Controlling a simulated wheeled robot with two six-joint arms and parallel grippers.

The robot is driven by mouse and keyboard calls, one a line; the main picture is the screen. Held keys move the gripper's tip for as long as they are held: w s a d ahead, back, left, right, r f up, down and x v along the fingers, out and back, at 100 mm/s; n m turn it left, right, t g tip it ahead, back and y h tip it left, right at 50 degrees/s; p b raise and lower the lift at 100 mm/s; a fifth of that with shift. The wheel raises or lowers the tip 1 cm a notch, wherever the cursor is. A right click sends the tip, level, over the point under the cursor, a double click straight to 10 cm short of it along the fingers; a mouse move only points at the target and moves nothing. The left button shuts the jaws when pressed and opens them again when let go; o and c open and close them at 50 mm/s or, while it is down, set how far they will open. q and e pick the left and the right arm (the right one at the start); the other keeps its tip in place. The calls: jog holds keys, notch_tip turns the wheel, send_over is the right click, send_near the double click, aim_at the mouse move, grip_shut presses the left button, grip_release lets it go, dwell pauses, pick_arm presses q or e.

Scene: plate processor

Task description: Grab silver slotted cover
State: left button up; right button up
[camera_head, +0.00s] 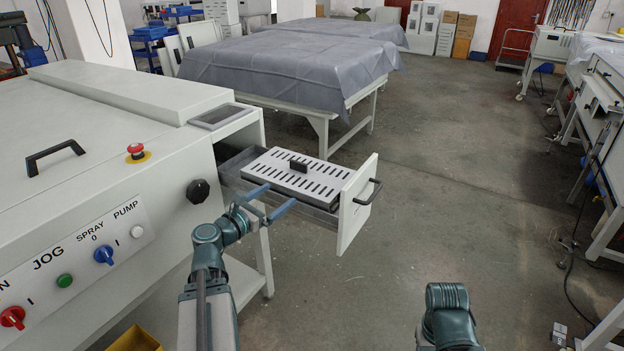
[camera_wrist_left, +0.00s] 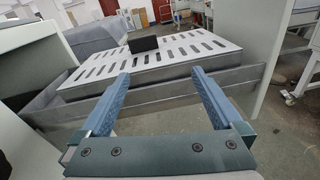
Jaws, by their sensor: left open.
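The silver slotted cover (camera_head: 290,175) lies in the pulled-out drawer (camera_head: 345,206) of the plate processor. It has rows of dark slots and a small black grip block (camera_head: 298,166) on top. My left gripper (camera_head: 270,200) is open and empty at the near side of the drawer, apart from the black block. In the left wrist view the slotted cover (camera_wrist_left: 155,55) and its black block (camera_wrist_left: 144,44) are ahead, beyond the two blue fingers (camera_wrist_left: 160,95). My right arm (camera_head: 447,310) shows at the bottom; its gripper is out of the picture.
The processor body (camera_head: 110,130) with knobs and buttons stands at the left. The drawer front with a black handle (camera_head: 368,191) juts out over the floor. A table under a grey sheet (camera_head: 290,65) is behind.

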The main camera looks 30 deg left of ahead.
pick_arm(q)
jog(key=a+n+y, duration=0.1)
jog(key=a+n, duration=0.1)
jog(key=a, duration=0.1)
send_near(297, 166)
jog(key=shift+t, duration=0.4)
jog(key=w, duration=0.2)
jog(key=w+f, duration=0.1)
jog(key=shift+w+d+f, duration=0.1)
jog(key=shift+w+f, duration=0.05)
jog(key=shift+w, duration=0.25)
jog(key=shift+w+d, duration=0.1)
jog(key=shift+w, duration=0.4)
jog(key=w, duration=0.4)
jog(key=shift+w+d+r+p, duration=0.15)
jog(key=shift+d+r+p, duration=0.15)
jog(key=shift+r+p, duration=0.05)
grip_shut()
